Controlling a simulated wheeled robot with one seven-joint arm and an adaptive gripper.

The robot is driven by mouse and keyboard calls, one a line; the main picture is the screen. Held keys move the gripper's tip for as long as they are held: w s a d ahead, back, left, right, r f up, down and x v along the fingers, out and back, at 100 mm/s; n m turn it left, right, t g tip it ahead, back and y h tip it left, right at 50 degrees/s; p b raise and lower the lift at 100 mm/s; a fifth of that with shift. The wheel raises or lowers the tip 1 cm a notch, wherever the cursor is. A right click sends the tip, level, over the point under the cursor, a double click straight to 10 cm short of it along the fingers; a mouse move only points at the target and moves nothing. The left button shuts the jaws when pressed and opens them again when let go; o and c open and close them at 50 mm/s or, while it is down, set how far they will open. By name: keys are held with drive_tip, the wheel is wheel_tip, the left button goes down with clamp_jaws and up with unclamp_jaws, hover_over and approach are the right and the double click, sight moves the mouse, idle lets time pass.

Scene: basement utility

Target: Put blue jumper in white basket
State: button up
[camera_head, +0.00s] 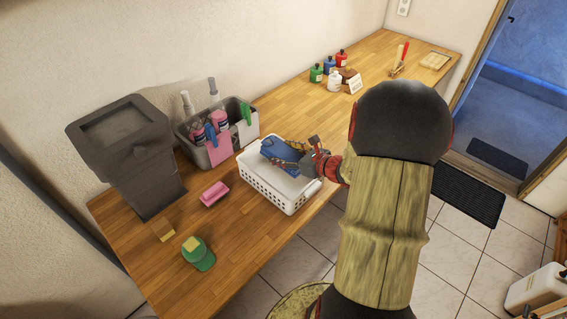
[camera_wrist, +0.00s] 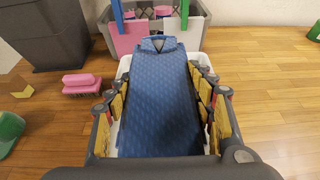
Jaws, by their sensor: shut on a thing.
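The blue jumper (camera_wrist: 158,95) is a patterned blue folded piece between the fingers of my gripper (camera_wrist: 160,105) in the wrist view. My gripper is shut on it. In the head view the jumper (camera_head: 278,151) shows at the white basket (camera_head: 278,191), over its far part, with my gripper (camera_head: 293,158) reaching in from the right. The basket has slotted walls and stands near the table's front edge. Its white rim (camera_wrist: 124,66) shows behind and beside the jumper in the wrist view. I cannot tell whether the jumper touches the basket floor.
A grey caddy (camera_head: 217,150) with bottles and cloths stands just behind the basket. A pink brush (camera_head: 214,194), a green cap (camera_head: 198,254) and a dark grey bin (camera_head: 128,150) are to the left. Several small bottles (camera_head: 333,76) stand farther back. Bare wood lies between them.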

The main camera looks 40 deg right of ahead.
sight(283, 155)
drive_tip(key=f, duration=0.1)
drive_tip(key=w+d+f, duration=0.2)
drive_tip(key=shift+w+f, duration=0.15)
drive_tip(key=shift+f, duration=0.25)
drive_tip(key=shift+d+f+b, duration=0.1)
drive_tip(key=shift+f+b, duration=0.45)
drive_tip(key=shift+f, duration=1)
